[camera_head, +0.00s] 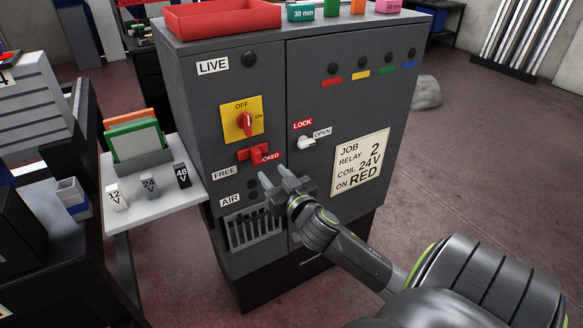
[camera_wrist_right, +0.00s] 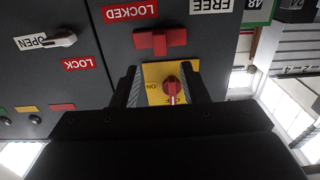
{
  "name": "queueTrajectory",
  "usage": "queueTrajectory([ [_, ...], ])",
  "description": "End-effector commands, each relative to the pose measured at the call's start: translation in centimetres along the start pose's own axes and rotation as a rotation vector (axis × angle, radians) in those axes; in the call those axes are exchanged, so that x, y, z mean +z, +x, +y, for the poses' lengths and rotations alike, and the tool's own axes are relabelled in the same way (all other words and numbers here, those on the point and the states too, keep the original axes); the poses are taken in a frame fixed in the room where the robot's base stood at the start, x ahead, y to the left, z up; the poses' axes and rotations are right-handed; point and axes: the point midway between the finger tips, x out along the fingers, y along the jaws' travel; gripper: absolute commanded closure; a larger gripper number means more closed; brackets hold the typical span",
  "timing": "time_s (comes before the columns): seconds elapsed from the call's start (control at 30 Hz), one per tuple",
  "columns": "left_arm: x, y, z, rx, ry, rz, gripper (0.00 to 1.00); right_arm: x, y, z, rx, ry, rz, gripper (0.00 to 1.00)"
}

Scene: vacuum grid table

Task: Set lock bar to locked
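The red lock bar (camera_head: 250,154) sits on the front of the dark grey cabinet, between the FREE label (camera_head: 225,172) and the LOCKED label (camera_head: 270,157). I cannot tell which position it is set to. It shows unobstructed, upside down, in the right wrist view (camera_wrist_right: 160,41), just beyond the fingertips. My right gripper (camera_head: 274,175) is in front of the cabinet, just below and right of the bar in the head view. Its two fingers stand apart with nothing held; they also show in the right wrist view (camera_wrist_right: 163,80). My left gripper is not in view.
A red rotary switch (camera_head: 247,122) on a yellow plate is above the bar, its handle toward OFF. A white door handle (camera_head: 306,142) points toward OPEN. A vent grille (camera_head: 254,229) is below. A red tray (camera_head: 222,18) lies on top; a side shelf (camera_head: 150,203) stands left.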

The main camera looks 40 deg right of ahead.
Motion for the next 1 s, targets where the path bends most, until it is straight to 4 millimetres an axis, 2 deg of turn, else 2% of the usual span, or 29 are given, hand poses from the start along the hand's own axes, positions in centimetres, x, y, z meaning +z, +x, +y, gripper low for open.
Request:
queueTrajectory([
  [0.03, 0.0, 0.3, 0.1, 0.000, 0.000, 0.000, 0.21, 0.3, -1.3, 0.0, 0.000, -0.001, -0.002, 0.60],
  [0.2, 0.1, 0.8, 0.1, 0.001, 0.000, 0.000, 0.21, 0.2, -4.7, 0.0, 0.000, -0.001, -0.002, 0.60],
  [0.4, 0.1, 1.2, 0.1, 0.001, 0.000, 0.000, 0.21, 0.1, -7.3, 0.0, 0.001, -0.001, -0.002, 0.60],
  [0.6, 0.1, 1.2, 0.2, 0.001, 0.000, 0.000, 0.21, 0.0, -8.1, 0.0, 0.001, -0.001, -0.001, 0.60],
  [1.0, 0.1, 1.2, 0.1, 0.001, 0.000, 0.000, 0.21, 0.0, -8.1, 0.0, 0.001, -0.001, 0.000, 0.60],
])
